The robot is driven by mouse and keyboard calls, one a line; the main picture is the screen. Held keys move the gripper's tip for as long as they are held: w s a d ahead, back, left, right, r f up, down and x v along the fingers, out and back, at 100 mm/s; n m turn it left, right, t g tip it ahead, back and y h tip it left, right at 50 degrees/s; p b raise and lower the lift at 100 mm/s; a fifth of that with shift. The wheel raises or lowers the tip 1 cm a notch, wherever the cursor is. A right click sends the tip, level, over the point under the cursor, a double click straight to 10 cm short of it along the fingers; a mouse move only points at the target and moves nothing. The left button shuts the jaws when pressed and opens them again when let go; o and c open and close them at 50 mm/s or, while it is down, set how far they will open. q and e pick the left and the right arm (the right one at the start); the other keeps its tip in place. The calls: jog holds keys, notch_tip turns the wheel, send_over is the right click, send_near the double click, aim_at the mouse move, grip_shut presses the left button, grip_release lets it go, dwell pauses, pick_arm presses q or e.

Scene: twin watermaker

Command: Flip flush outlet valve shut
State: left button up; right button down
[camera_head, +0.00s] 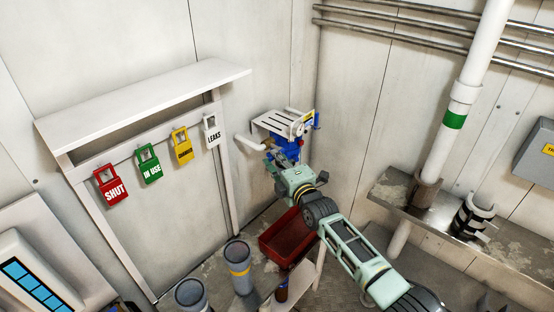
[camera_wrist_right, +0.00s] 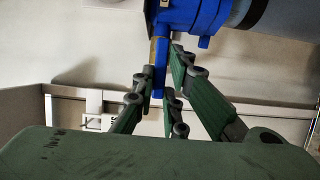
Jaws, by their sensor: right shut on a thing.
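The flush outlet valve (camera_head: 291,143) is a blue body under a white slatted shelf on the back wall in the head view. In the right wrist view its blue body (camera_wrist_right: 190,14) is at the top, with a narrow blue lever (camera_wrist_right: 159,65) pointing down in the picture. My right gripper (camera_head: 277,166) is at the valve. In the right wrist view the fingers of my right gripper (camera_wrist_right: 160,88) are shut on the blue lever, one on each side. In the head view the gripper partly hides the valve. My left gripper is not in view.
A white slatted shelf (camera_head: 284,123) sits just above the valve, and a red bin (camera_head: 287,238) below it. Hanging tags, including SHUT (camera_head: 112,186) and IN USE (camera_head: 148,163), are left on a white frame. A white pipe (camera_head: 460,102) stands right.

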jog(key=shift+r+m+p, duration=0.3)
jog(key=shift+r+m, duration=0.05)
jog(key=shift+m, duration=0.05)
jog(key=shift+w+d+r+m+g+y+b, duration=0.6)
jog(key=shift+m+g+b, duration=0.55)
jog(key=shift+m+b, duration=1)
jog(key=shift+w+d+r+m+g+y+b, duration=0.25)
jog(key=shift+w+d+r+m+g+b, duration=0.3)
jog(key=shift+m+g+b, duration=1.1)
jog(key=shift+w+d+r+m+g+y+b, duration=0.4)
jog(key=shift+r+m+g+b, duration=0.35)
jog(key=shift+m+b, duration=1.8)
jog(key=c, duration=1.8)
grip_release()
